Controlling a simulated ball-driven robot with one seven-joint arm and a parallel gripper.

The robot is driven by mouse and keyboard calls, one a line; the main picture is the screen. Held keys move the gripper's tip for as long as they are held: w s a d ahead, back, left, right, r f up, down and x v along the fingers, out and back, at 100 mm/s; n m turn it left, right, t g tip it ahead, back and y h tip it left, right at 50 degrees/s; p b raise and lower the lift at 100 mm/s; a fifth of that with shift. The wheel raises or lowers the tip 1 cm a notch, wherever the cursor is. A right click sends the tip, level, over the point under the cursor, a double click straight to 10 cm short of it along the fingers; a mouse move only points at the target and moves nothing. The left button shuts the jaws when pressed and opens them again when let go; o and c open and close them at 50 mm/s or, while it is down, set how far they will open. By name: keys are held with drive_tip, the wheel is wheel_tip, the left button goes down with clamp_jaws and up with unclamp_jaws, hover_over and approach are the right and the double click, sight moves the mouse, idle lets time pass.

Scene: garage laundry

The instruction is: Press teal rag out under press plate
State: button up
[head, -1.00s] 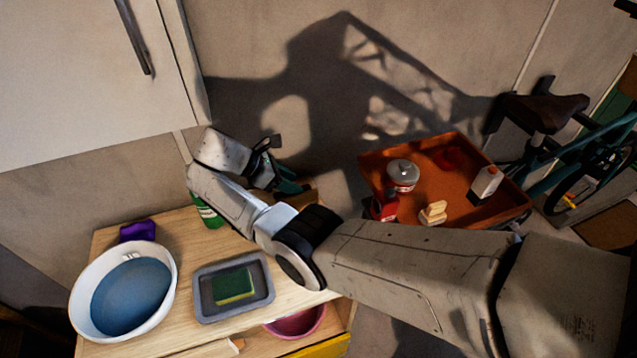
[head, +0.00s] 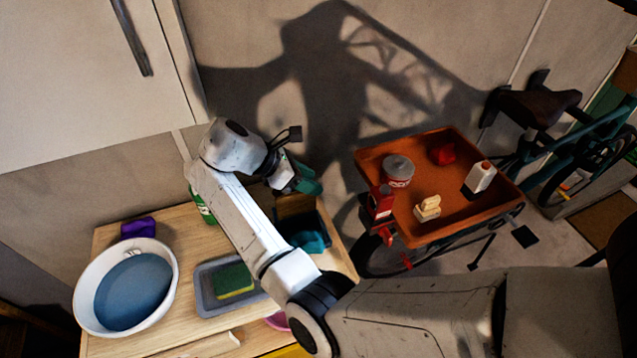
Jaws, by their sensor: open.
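The teal rag (head: 309,237) lies crumpled at the right part of the wooden worktop, beside a brown wooden frame (head: 292,203). My arm hides part of this area, and I cannot make out the press plate clearly. My gripper (head: 306,182) is open above and behind the rag, apart from it. Its finger end shows dark and green-teal, and no held object is clear.
On the worktop (head: 112,240) stand a white basin (head: 82,313) of blue water, a grey tray (head: 203,300) with a green sponge (head: 233,280), a purple item (head: 138,228) and a green can (head: 203,208). An orange tray (head: 445,226) with several items is at right.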

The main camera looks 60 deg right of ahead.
drive_tip(key=shift+s+a+r, duration=0.15)
drive_tip(key=shift+s+r, duration=0.15)
drive_tip(key=shift+s, duration=0.35)
drive_tip(key=shift+s+a+r, duration=0.2)
drive_tip(key=shift+s+r, duration=0.05)
drive_tip(key=shift+s, duration=0.35)
drive_tip(key=shift+s+a+r, duration=0.15)
drive_tip(key=shift+s+r, duration=0.15)
drive_tip(key=shift+s, duration=0.35)
